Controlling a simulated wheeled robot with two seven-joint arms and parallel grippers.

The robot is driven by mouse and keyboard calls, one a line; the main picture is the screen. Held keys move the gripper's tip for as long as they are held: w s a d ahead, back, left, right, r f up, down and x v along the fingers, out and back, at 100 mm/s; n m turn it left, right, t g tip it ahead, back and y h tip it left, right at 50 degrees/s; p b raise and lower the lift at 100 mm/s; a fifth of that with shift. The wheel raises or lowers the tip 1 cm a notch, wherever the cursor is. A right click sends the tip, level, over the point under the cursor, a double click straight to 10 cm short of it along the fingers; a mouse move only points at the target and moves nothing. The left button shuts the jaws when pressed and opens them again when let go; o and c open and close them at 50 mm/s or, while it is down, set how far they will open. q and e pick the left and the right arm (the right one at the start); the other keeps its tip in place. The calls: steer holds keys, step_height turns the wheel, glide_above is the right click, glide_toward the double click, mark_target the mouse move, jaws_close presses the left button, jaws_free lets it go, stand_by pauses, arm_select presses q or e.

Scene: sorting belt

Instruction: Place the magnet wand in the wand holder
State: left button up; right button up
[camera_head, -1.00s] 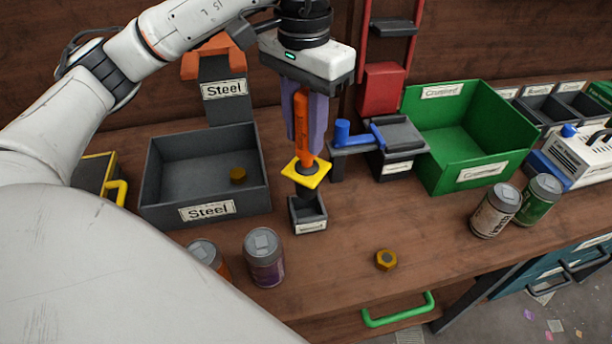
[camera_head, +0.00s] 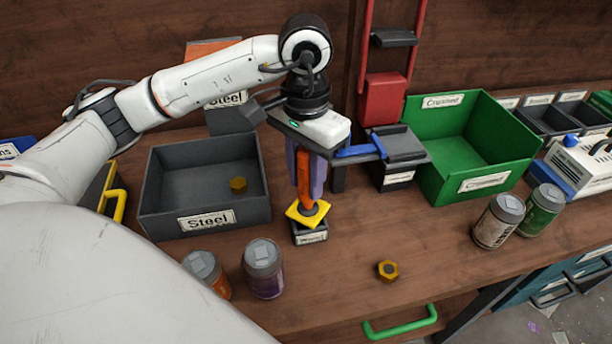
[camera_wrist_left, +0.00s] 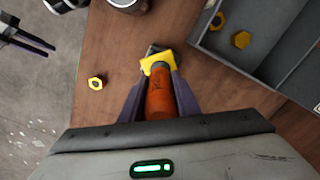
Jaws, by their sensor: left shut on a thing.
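The magnet wand (camera_head: 304,190) has an orange handle and a yellow square guard. It stands upright, its lower end at the small dark wand holder (camera_head: 311,236), whose label is partly readable. My left gripper (camera_head: 306,180) is shut on the orange handle, directly above the holder. The guard covers the holder's opening, so how deep the tip sits is hidden. In the left wrist view the orange handle (camera_wrist_left: 160,98) is between the fingers, with the yellow guard (camera_wrist_left: 157,62) beyond. My right gripper shows in the left wrist view (camera_wrist_left: 28,38) only as possible dark fingers at the edge.
The Steel bin (camera_head: 158,212) holding a nut is left of the holder. Two cans (camera_head: 263,270) stand in front. A loose nut (camera_head: 387,270) lies front right. A blue-handled can crusher (camera_head: 398,145) and a green Crushed bin (camera_head: 430,180) are to the right.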

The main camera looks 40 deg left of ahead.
mark_target(307, 154)
arm_select(q)
steer(key=shift+s+f+b, duration=0.15)
steer(key=shift+f+b, duration=0.35)
steer(key=shift+f, duration=0.05)
jaws_close()
steer(key=o, duration=0.7)
jaws_free()
steer(key=shift+d, duration=0.1)
steer(key=o, duration=0.5)
steer(key=shift+f, duration=0.15)
steer(key=shift+c, duration=0.2)
steer(key=shift+r, duration=0.25)
steer(key=shift+r+p, duration=0.25)
steer(key=shift+p, duration=0.15)
steer(key=shift+r+p, duration=0.45)
steer(key=shift+p, duration=0.1)
steer(key=r, duration=0.5)
steer(key=shift+w+r+b, duration=0.1)
steer(key=shift+w+b, duration=0.1)
steer(key=shift+b, duration=0.15)
step_height(307, 154, up, 7)
steer(key=shift+f+p, duration=0.2)
steer(key=shift+p, duration=0.55)
